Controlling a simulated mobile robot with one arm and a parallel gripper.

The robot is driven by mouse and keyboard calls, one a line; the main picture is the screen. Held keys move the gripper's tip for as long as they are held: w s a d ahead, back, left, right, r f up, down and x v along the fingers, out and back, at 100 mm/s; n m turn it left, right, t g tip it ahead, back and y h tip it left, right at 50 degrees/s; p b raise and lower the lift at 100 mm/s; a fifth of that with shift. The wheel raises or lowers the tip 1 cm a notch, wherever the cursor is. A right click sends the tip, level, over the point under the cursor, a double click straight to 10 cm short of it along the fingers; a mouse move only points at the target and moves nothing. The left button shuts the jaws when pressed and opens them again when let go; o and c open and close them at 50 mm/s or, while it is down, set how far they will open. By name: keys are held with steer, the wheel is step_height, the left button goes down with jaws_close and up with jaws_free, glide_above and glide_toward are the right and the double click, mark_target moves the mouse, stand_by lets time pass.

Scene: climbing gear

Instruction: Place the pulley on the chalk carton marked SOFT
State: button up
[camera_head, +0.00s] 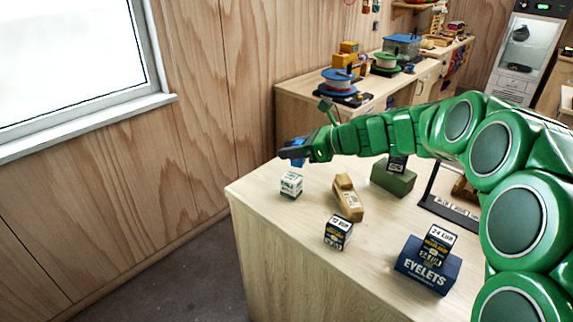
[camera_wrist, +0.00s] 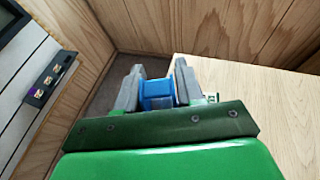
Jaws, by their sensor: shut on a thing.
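My gripper (camera_head: 291,152) is shut on the blue pulley, which shows between the two grey fingers in the wrist view (camera_wrist: 157,88). In the head view only a little of the pulley (camera_head: 298,162) shows below the fingers. They are held in the air near the table's far left corner. A small white carton with a green label (camera_head: 291,185) stands upright on the table, below and apart from the pulley. Its print is too small to read, so I cannot tell whether it says SOFT.
On the table (camera_head: 258,190) are a tan wooden block-like tool (camera_head: 347,197), a small dark box (camera_head: 338,232), a navy EYELETS box (camera_head: 428,268) with another box (camera_head: 437,240) on it, and a green box (camera_head: 393,180) bearing a dark box (camera_head: 397,163). A cluttered bench (camera_head: 300,97) stands behind.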

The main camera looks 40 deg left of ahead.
steer(key=shift+w+a+f, duration=0.9)
steer(key=shift+a+f, duration=0.25)
steer(key=shift+f, duration=0.1)
steer(key=shift+w+a+f, duration=0.9)
steer(key=shift+a+f, duration=0.25)
steer(key=shift+f, duration=0.1)
steer(key=shift+w+a+f, duration=0.9)
steer(key=shift+a+f, duration=0.25)
steer(key=shift+f, duration=0.1)
steer(key=shift+a+f, duration=0.1)
steer(key=shift+f, duration=1.55)
steer(key=shift+f, duration=0.15)
steer(key=o, duration=1.1)
steer(key=shift+w+r, duration=0.1)
steer(key=shift+r, duration=0.1)
steer(key=v, duration=1.2)
